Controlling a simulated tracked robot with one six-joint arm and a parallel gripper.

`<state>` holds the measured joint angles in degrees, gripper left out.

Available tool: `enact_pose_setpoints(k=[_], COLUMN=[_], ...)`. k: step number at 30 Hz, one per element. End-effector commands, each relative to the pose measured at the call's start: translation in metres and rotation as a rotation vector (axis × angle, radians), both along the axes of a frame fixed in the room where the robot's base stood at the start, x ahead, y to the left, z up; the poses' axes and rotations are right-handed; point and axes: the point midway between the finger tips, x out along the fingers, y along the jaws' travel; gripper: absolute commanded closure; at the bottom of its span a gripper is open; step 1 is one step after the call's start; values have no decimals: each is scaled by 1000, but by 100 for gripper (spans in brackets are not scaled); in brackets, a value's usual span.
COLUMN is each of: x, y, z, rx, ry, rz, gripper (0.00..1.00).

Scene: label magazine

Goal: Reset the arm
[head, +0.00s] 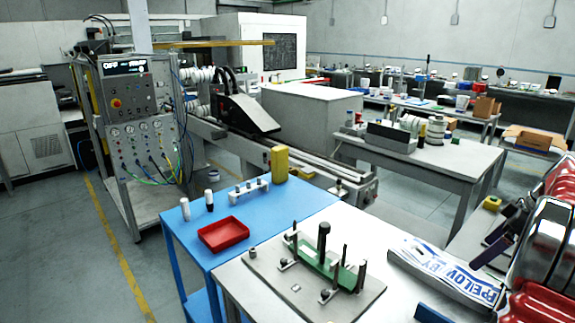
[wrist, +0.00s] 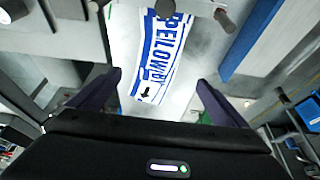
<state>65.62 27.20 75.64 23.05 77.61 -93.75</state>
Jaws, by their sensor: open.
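My gripper (head: 482,248) is at the right of the head view, above the label magazine (head: 425,275). Its two dark fingers are apart with nothing between them in the wrist view (wrist: 159,80). A white label with blue lettering (head: 455,268) lies in the magazine on the white table. The label also shows in the wrist view (wrist: 160,50), below and ahead of the fingers, and they appear apart from it. My red and silver arm stands at the right edge of the head view.
A fixture plate with green part and dark posts (head: 320,275) stands left of the magazine. A blue bar (head: 432,314) lies near the front. A blue table (head: 285,208) holds a red tray (head: 223,234), small bottles and a yellow block. Another workbench (head: 440,155) stands behind.

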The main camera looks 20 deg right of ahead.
Motion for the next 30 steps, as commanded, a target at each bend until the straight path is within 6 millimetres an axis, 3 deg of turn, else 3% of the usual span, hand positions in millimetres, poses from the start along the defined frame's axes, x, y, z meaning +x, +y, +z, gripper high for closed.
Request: enact_pose_setpoints(k=[5, 8, 18, 30], x=[5, 15, 57, 66], y=[8, 25, 134, 269], z=[3, 10, 43, 64], rx=[-1, -3, -21, -51], ry=[4, 14, 64, 81], rz=[-3, -11, -82, -178], gripper=[3, 3, 3, 3])
